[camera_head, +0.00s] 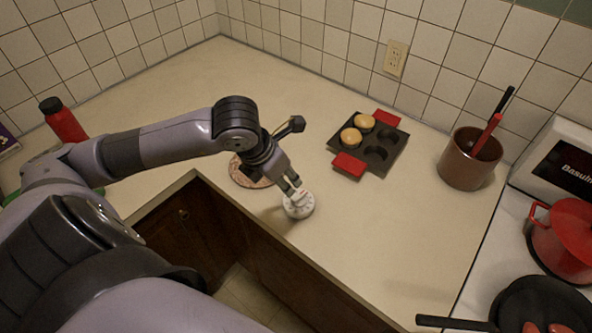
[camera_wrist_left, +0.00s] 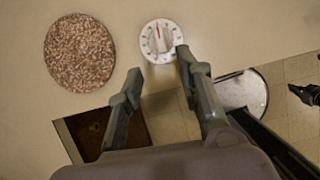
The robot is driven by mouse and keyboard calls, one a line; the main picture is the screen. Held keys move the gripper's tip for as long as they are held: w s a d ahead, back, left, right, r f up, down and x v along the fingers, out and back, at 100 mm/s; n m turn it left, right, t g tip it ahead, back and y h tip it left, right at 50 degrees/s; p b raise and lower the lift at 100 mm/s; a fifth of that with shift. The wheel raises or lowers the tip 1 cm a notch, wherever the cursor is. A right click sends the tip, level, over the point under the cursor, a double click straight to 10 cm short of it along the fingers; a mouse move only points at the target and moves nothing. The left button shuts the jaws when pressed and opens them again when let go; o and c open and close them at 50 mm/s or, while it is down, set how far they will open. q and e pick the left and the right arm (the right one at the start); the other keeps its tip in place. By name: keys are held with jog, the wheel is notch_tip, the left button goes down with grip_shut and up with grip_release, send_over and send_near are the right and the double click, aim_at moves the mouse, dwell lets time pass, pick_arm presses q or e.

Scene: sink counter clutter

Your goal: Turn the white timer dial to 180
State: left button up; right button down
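The white timer (camera_head: 299,208) sits on the counter near its front edge, just below my left gripper (camera_head: 292,189) in the head view. In the left wrist view, the timer (camera_wrist_left: 160,41) shows its round face with dark marks around the rim, a raised grip across the middle and a red line pointing to the top. The numbers are too small to read. My left gripper (camera_wrist_left: 158,62) is open there, with its fingertips apart and nothing between them. The right fingertip overlaps or nearly reaches the timer's edge; contact is unclear. My right gripper does not show.
A round speckled mat (camera_wrist_left: 80,52) lies left of the timer. A muffin tin (camera_head: 375,158) with red handles holds two buns further back. A brown pot (camera_head: 467,167) with utensils stands to the right, before the stove. A red bottle (camera_head: 63,121) is at the left.

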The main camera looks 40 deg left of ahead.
aim_at(298, 196)
pick_arm(q)
jog(key=p+x, duration=0.2)
jog(key=x, duration=0.8)
jog(key=shift+w+f, duration=0.2)
jog(key=shift+f, duration=0.15)
jog(key=shift+c, duration=0.5)
grip_shut()
jog(key=shift+d, duration=0.1)
